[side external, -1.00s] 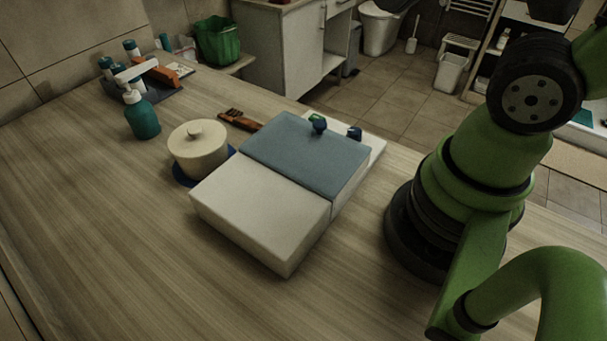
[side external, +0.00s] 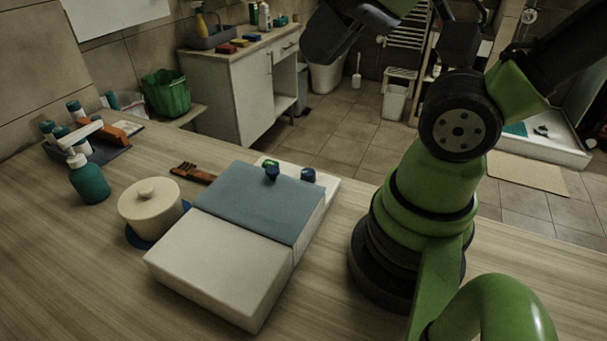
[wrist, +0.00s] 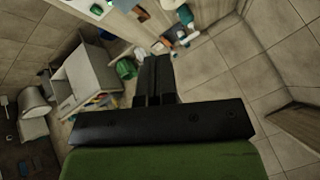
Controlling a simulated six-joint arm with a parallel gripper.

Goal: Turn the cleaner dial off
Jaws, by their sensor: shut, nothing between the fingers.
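A low white box (side external: 215,272) with a blue-grey lid (side external: 262,205) stands on the wooden counter in the side external view. At its back edge, on a white strip (side external: 325,185), are a dark blue knob (side external: 271,172) with some green behind it and another dark blue knob (side external: 308,174). I cannot tell which is the cleaner dial or read any setting. My gripper (wrist: 155,62) shows in the wrist view with its dark fingers together and empty, away from the box and knobs. Its fingertips cannot be made out in the side external view.
Left of the box are a cream lidded pot (side external: 150,208), a brown wooden tool (side external: 193,173), a teal pump bottle (side external: 89,180) and a tray (side external: 95,150) of bottles. A green basket (side external: 166,92) stands behind. The counter's front left is clear.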

